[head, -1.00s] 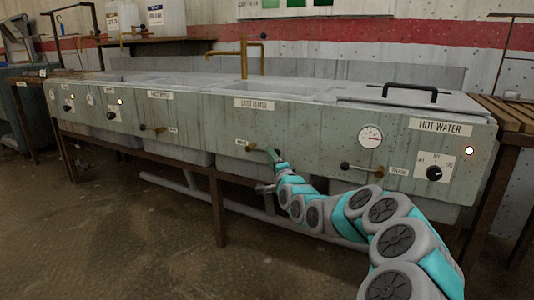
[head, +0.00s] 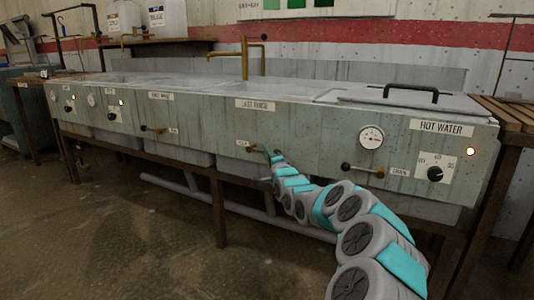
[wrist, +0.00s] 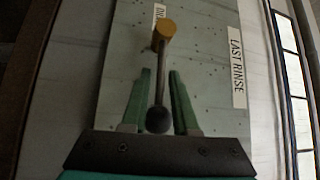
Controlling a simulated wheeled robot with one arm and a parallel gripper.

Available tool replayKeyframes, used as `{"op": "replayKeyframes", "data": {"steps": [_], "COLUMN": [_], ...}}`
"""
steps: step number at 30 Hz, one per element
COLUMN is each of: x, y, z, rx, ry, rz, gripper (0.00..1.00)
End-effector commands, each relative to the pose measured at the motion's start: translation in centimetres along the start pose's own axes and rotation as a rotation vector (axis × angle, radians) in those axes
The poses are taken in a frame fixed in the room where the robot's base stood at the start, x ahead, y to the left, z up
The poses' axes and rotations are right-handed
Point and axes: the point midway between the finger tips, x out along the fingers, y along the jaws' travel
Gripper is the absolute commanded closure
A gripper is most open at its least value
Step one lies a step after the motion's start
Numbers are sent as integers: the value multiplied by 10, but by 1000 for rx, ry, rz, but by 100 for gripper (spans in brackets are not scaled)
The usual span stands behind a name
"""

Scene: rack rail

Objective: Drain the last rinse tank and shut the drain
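The last rinse tank's rim (head: 262,92) shows above a grey-green panel labelled LAST RINSE (head: 257,105). Below that label is the drain lever, with a brass pivot (head: 251,148). In the wrist view, the lever (wrist: 159,84) runs from its brass end down to a black knob. My gripper (wrist: 161,72) has its two green fingers on either side of the lever, with gaps visible on both sides. In the head view, my gripper (head: 268,150) is at the panel just right of the brass pivot. The water inside the tank and the drain outlet are hidden.
A similar lever (head: 360,170) sits on the right under HOT WATER (head: 441,127), and another (head: 152,128) on the left. A brass tap (head: 246,62) stands behind the tanks. A pipe (head: 225,205) runs below. The floor in front is open.

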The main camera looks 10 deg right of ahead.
Motion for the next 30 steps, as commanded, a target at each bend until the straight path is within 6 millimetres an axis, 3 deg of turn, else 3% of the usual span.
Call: {"op": "replayKeyframes", "data": {"steps": [1, 7, 30], "x": [0, 0, 0], "y": [0, 0, 1], "z": [0, 0, 0], "rx": [0, 0, 0], "ry": [0, 0, 0], "rz": [0, 0, 1], "gripper": [79, 100, 100]}}
